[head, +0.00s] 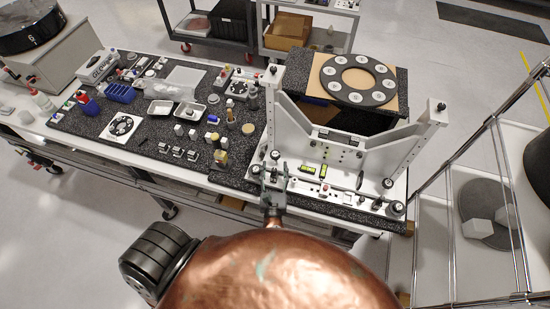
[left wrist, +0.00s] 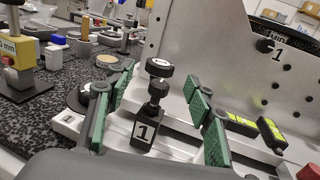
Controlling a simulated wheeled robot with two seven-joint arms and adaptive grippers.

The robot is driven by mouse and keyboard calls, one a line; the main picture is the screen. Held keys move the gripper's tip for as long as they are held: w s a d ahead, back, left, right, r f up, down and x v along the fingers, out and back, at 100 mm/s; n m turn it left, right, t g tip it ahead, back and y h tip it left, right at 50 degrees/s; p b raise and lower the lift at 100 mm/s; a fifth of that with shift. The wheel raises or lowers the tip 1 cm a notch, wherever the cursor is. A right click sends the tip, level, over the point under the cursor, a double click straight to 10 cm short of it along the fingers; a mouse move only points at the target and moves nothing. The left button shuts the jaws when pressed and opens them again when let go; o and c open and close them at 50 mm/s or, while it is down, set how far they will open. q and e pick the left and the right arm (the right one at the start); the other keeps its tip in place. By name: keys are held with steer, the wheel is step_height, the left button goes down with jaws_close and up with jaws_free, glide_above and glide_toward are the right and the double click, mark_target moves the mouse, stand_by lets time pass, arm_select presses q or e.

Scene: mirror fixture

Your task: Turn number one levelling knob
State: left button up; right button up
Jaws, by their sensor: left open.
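The number one levelling knob (left wrist: 159,68) is a black knurled knob on a post above a black block labelled 1 (left wrist: 145,131). It stands on the grey metal fixture base. My left gripper (left wrist: 155,88) is open, its green-padded fingers on either side of the knob and post, with visible gaps. In the head view my left gripper (head: 274,178) is over the front left corner of the mirror fixture (head: 350,152), largely covering that knob. My right gripper is not in view.
Yellow-green spirit levels (left wrist: 240,121) lie right of the fingers, near an upright metal plate (left wrist: 215,50). Other black knobs (head: 396,207) sit at the fixture's right end. Small parts crowd the speckled bench mat (head: 90,127) to the left.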

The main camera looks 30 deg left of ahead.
arm_select(q)
steer(key=v, duration=0.5)
steer(key=shift+s, duration=0.1)
stand_by(0.4)
